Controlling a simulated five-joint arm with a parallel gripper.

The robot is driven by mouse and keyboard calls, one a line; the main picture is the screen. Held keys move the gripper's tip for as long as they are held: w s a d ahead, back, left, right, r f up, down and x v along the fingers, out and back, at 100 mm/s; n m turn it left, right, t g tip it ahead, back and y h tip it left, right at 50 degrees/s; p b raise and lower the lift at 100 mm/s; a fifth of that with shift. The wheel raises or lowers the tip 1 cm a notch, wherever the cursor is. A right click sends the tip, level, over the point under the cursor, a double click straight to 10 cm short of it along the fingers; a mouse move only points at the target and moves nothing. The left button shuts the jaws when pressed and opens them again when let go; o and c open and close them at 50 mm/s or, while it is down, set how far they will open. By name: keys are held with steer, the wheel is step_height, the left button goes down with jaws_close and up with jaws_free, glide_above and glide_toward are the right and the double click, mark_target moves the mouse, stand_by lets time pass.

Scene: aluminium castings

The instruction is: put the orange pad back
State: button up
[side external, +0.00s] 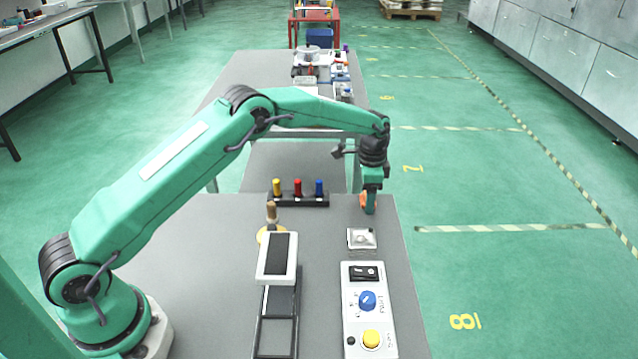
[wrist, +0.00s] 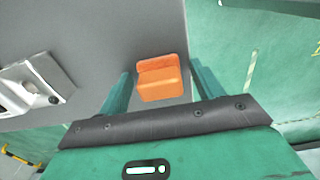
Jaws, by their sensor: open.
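The orange pad (wrist: 160,78) is a small block in the wrist view, near the edge of the grey table, in the space between my two fingers. My gripper (wrist: 160,88) is open, with one green finger on each side of the pad and gaps showing between. In the side view my gripper (side external: 370,208) points down at the table's right edge. A bit of the orange pad (side external: 363,199) shows beside the fingers there; the rest is hidden. I cannot tell whether a finger touches it.
A silver plate (side external: 361,239) lies just in front of my gripper. A control panel (side external: 352,322) with a blue knob and yellow button is nearer. A rack (side external: 298,201) of yellow, red and blue pegs stands left. A white-framed stand (side external: 278,257) is front left.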

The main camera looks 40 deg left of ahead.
steer(key=shift+r, duration=0.1)
step_height(320, 180, up, 12)
stand_by(0.6)
steer(key=shift+r, duration=0.1)
stand_by(0.4)
